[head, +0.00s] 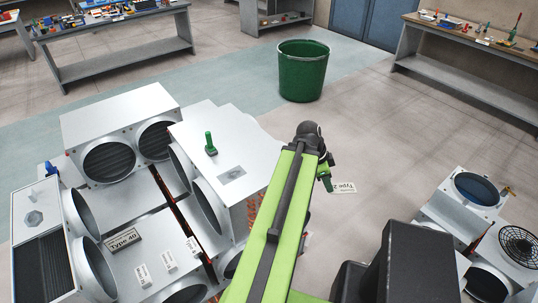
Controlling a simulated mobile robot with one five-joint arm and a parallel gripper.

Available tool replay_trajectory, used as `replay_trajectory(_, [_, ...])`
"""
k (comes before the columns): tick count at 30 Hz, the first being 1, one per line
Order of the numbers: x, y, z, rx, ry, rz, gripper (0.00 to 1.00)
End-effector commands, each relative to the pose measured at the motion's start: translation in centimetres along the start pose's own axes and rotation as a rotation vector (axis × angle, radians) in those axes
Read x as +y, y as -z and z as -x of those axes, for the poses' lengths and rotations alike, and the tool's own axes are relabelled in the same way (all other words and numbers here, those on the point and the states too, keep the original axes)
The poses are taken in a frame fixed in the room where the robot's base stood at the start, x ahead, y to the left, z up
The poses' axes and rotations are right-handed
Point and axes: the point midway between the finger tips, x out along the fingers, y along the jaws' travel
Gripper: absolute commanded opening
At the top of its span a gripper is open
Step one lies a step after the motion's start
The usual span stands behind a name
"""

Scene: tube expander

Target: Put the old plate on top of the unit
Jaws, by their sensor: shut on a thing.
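The old plate (344,188) is a small pale plate with "Type 2" lettering, seen upside down, just right of my arm's end. My gripper (326,180) is shut on it and holds it over the floor to the right of the unit; the fingers are partly hidden by my green arm. The unit (190,128) is a light grey metal box with round duct openings. A green upright handle and a small rectangular patch (231,173) are on its top. The plate is apart from the unit.
Other grey duct boxes (118,110) stand beside the unit, with a "Type 40" plate (124,239) between them. More ducted boxes (470,187) are at right. A green bin (303,72) stands behind.

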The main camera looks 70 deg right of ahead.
Motion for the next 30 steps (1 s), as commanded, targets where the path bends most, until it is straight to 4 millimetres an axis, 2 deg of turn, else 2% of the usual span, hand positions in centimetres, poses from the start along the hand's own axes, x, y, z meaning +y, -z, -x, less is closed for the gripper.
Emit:
replay_trajectory(1, [-1.6, -0.5, 2.1, -0.002, 0.023, 0.053, 0.00])
replay_trajectory(6, [-7.5, -4.1, 7.7, -0.003, 0.117, 0.283, 0.00])
replay_trajectory(9, [-10.5, -6.7, 10.7, -0.002, 0.172, 0.413, 0.00])
replay_trajectory(12, [-12.4, -8.7, 12.7, 0.002, 0.210, 0.506, 0.00])
replay_trajectory(17, [-13.4, -10.1, 13.5, 0.004, 0.233, 0.563, 0.00])
replay_trajectory(20, [-13.5, -10.5, 13.2, 0.004, 0.234, 0.566, 0.00])
replay_trajectory(22, [-13.9, -11.6, 12.7, 0.004, 0.235, 0.566, 0.00])
replay_trajectory(30, [-16.7, -19.3, 10.9, 0.004, 0.235, 0.566, 0.00])
